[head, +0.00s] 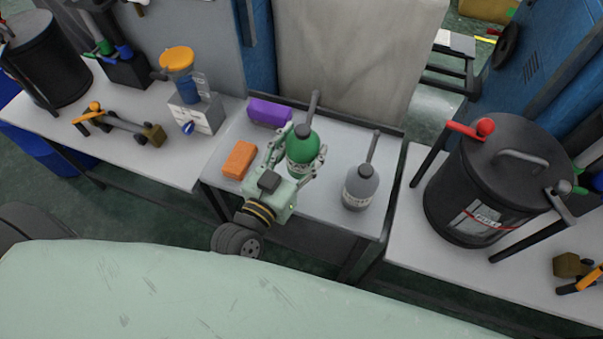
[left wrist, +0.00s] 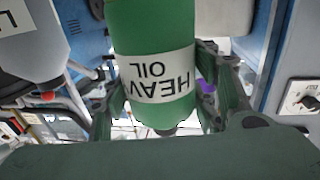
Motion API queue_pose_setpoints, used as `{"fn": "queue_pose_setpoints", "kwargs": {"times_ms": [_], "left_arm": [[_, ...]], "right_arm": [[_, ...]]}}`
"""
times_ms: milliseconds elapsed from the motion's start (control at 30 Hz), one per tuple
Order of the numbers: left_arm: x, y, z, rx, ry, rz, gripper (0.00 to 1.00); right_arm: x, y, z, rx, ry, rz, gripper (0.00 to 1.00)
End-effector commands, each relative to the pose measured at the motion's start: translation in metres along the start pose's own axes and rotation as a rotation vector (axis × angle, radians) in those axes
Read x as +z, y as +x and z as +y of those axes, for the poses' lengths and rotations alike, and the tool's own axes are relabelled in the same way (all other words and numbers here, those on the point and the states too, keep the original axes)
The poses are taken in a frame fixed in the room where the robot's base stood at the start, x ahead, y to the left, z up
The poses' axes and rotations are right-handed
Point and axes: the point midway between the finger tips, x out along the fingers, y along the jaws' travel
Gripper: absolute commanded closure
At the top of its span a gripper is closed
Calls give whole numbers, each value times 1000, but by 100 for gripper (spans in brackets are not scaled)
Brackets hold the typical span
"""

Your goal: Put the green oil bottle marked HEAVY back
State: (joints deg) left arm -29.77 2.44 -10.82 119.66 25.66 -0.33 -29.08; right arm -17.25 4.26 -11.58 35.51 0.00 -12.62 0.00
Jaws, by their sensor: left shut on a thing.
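The green oil bottle (head: 303,143) has a long grey spout and stands roughly upright above or on the small middle table (head: 330,205). Its white label reads HEAVY OIL, upside down in the left wrist view (left wrist: 158,75). My left gripper (head: 300,158) is shut on the green bottle, with a finger on each side of it. The bottle's base is hidden behind the gripper, so I cannot tell whether it touches the table. A grey bottle (head: 360,187) with a spout stands to the right on the same table. My right gripper is not in view.
On the middle table, a purple block (head: 269,112) lies at the back left and an orange block (head: 239,160) at the left edge. A large black drum (head: 470,205) stands on the right bench. The left bench (head: 150,175) holds tools and a small dispenser (head: 195,110).

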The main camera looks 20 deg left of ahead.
Motion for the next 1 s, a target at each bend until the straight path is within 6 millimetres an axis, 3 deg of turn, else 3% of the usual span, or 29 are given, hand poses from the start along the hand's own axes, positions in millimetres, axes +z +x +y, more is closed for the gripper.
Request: {"fn": "queue_pose_setpoints", "kwargs": {"times_ms": [100, 467, 900, 933, 1000], "left_arm": [[20, 0, 0, 0, 1, 1, 82], [61, 0, 0, 0, 0, 1, 82], [69, 0, 0, -2, 0, 2, 82], [69, 0, 0, -1, 0, 0, 43], [69, 0, 0, -1, 0, 0, 37]], "right_arm": [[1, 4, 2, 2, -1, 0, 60], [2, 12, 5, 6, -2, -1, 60], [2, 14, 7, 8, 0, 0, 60], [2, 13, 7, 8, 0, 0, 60], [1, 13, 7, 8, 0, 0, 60]]}}
